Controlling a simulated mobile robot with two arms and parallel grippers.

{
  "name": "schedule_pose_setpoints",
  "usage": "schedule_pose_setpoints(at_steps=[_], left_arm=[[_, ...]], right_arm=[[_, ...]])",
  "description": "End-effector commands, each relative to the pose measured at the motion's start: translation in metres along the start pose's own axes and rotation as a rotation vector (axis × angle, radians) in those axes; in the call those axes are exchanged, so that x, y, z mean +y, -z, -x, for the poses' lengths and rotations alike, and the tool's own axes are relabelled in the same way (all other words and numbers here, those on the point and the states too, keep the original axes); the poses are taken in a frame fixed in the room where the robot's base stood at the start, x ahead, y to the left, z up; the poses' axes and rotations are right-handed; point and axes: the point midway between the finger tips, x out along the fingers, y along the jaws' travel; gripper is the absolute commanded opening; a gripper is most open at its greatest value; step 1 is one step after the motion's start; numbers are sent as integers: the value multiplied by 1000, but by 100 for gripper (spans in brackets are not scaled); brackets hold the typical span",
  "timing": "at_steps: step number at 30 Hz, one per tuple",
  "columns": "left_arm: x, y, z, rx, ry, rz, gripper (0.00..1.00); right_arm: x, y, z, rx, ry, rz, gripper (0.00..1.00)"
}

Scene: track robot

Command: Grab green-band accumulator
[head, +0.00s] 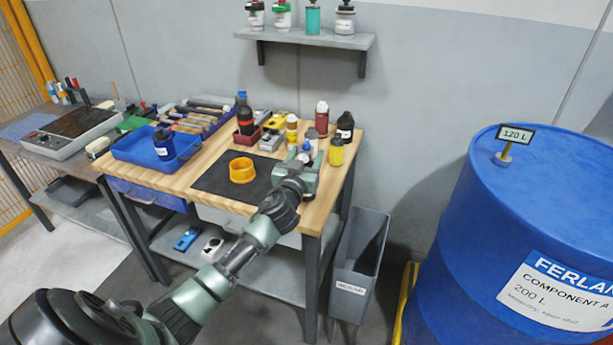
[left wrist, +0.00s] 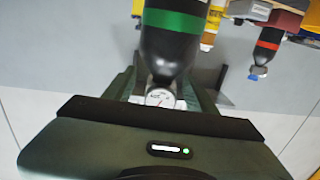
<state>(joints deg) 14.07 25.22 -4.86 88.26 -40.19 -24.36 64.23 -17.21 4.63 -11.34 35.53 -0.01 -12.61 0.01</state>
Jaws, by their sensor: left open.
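The green-band accumulator (left wrist: 170,48) is a black cylinder with a green band, large and close in the left wrist view. A small round gauge (left wrist: 160,97) shows at its narrow end. My left gripper (left wrist: 163,84) is open, with its fingers on either side of that narrow end; I cannot tell whether they touch it. In the head view my left gripper (head: 303,165) is over the right part of the wooden workbench (head: 225,202); I cannot clearly make out the green-band accumulator there. My right gripper is not in view.
A black bottle with a red band (head: 245,118) stands in a small red holder. A yellow container (head: 336,152) and a black bottle (head: 345,127) stand close by the gripper. A yellow ring (head: 241,170) lies on a dark mat. A blue drum (head: 465,240) stands right.

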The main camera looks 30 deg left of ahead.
Motion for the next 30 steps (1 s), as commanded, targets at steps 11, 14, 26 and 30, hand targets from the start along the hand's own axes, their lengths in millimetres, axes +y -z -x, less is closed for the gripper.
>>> schedule_pose_setpoints(at_steps=[11,14,26,30], left_arm=[[-1,0,-33,-1,1,0,56],[-1,0,-33,-1,1,0,56],[-1,-1,-32,-2,1,0,0],[-1,-1,-32,-2,1,0,0]], right_arm=[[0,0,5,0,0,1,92],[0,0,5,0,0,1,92],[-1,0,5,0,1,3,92],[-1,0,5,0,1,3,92]])
